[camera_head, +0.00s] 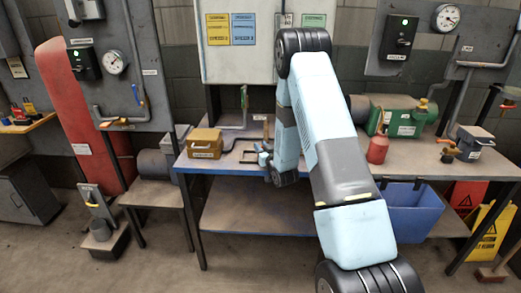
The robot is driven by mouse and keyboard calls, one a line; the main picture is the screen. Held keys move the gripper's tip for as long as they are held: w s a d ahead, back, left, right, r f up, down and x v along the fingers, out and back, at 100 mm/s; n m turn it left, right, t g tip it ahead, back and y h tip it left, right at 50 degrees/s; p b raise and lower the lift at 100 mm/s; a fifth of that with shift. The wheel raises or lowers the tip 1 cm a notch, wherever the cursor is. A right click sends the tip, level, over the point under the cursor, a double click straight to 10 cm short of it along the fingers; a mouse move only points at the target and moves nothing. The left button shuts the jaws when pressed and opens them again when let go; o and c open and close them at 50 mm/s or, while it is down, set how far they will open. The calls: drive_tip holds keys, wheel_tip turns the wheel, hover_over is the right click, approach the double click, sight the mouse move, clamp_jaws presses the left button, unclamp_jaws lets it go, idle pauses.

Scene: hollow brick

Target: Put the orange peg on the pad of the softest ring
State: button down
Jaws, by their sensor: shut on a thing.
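My gripper (264,156) is at the end of my pale blue arm, low over the workbench (228,163), a little left of its middle. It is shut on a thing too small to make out. My arm covers much of the bench around it. I cannot pick out the orange peg, the rings or their pads for certain.
A yellow-brown box (205,143) stands on the bench's left. A green machine (405,117) and a red bottle (378,148) stand on its right. A blue bin (412,208) hangs below. A board with notices (243,28) is behind. The bench's front left is clear.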

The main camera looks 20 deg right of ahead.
drive_tip(key=shift+w+a+f, duration=0.1)
drive_tip(key=shift+w+f, duration=0.4)
drive_tip(key=shift+f, duration=0.1)
drive_tip(key=c, duration=0.9)
unclamp_jaws()
